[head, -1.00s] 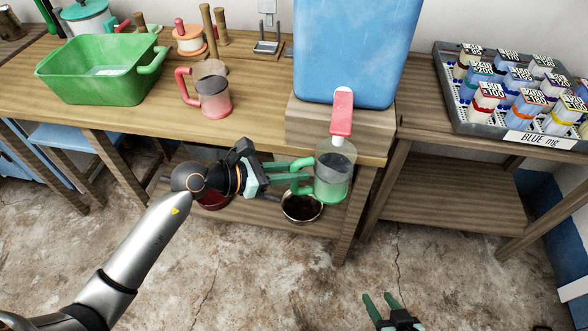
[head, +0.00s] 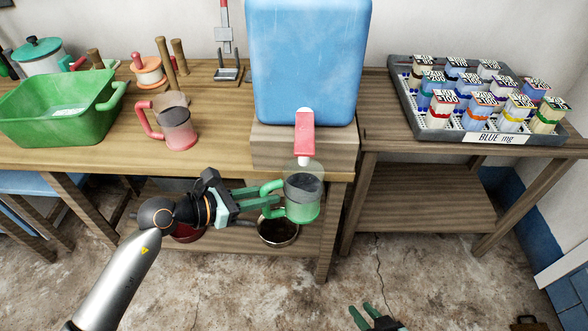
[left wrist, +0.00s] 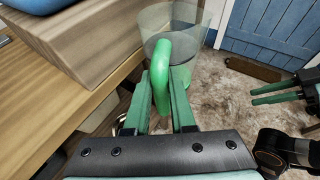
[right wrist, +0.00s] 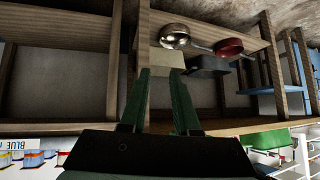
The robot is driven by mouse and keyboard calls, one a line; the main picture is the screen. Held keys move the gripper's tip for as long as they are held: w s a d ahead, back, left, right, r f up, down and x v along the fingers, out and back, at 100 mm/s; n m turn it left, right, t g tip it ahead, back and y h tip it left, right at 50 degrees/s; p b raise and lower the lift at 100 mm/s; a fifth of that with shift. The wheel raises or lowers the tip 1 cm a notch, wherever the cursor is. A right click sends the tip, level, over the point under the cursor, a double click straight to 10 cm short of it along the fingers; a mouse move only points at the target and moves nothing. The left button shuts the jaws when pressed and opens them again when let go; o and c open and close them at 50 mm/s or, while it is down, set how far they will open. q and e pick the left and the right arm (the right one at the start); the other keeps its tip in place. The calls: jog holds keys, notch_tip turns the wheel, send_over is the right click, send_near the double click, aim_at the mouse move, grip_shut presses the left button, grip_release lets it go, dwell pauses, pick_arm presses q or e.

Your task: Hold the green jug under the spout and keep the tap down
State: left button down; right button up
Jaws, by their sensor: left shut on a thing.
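The green jug (head: 303,208) has a clear upper part and a green base and handle. It is in front of the bench edge, just below the red tap (head: 305,132) in the head view. My left gripper (head: 262,197) is shut on its handle, which shows between the fingers in the left wrist view (left wrist: 162,75). The jug looks roughly upright.
A blue tank (head: 308,60) stands on a wooden block (head: 270,150). A pink jug (head: 178,130) and green basin (head: 55,115) are at left. A grey tray (head: 455,135) of labelled bottles is at right.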

jog(key=shift+n+y, duration=0.4)
jog(key=shift+y, duration=0.2)
jog(key=w, duration=0.2)
jog(key=w+a+r, duration=0.1)
jog(key=w, duration=0.3)
jog(key=shift+w+a+r, duration=0.35)
jog(key=shift+a, duration=0.05)
grip_shut()
jog(key=w+a+r+n+g+y, duration=0.1)
jog(key=w+a+r+n+g, duration=0.1)
jog(key=w+r, duration=0.5)
jog(key=w+a+r+n+g+y, duration=0.1)
jog(key=w+a+r+n+y, duration=0.15)
jog(key=w+r, duration=0.4)
notch_tip(320, 180, up, 32)
jog(key=s+d+n+g+y, duration=0.1)
jog(key=s+n+g, duration=0.1)
jog(key=n+g, duration=0.4)
jog(key=n, duration=0.4)
jog(key=shift+f, duration=0.15)
